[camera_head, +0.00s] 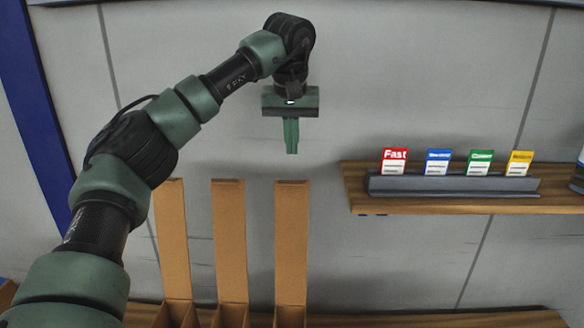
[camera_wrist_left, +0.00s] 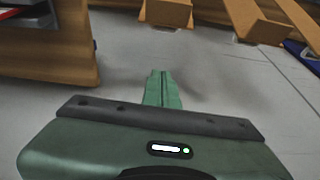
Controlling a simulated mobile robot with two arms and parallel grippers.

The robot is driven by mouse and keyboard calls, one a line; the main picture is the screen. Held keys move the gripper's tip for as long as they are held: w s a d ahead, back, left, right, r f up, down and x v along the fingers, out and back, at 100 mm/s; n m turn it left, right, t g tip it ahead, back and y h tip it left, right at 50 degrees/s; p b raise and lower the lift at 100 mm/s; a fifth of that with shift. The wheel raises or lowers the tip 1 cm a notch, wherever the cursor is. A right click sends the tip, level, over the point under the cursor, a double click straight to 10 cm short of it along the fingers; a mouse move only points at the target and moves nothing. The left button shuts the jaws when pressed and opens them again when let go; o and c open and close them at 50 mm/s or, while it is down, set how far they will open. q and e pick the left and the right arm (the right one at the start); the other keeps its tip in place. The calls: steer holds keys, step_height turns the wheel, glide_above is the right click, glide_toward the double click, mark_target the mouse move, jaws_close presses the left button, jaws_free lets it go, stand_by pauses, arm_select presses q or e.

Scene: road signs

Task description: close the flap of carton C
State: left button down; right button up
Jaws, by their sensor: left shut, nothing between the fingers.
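Three tan cartons stand in a row low in the head view, each with a tall flap raised upright: a left flap (camera_head: 172,238), a middle flap (camera_head: 230,240) and a right flap (camera_head: 291,243). No letters show on them, so I cannot tell which is carton C. My left gripper (camera_head: 291,150) points down above the right flap's top edge in the picture, fingers shut and empty, apparently apart from it. In the left wrist view the shut fingers (camera_wrist_left: 163,75) show below the tan flap ends (camera_wrist_left: 166,13) at the top. The carton interiors are mostly hidden.
A wooden shelf (camera_head: 450,204) on the right carries a grey rack (camera_head: 452,187) with red, blue, green and yellow cards. It also shows at left in the left wrist view (camera_wrist_left: 55,55). A grey panelled wall (camera_head: 420,80) stands behind. A wooden surface (camera_head: 530,320) runs along the bottom.

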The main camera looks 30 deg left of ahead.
arm_select(q)
step_height(320, 180, down, 8)
steer(key=s+p, duration=0.1)
steer(key=p, duration=0.2)
steer(key=shift+s+d+f, duration=0.15)
steer(key=shift+s+d, duration=0.1)
steer(key=shift+d, duration=0.05)
steer(key=shift+w+d, duration=0.1)
stand_by(0.3)
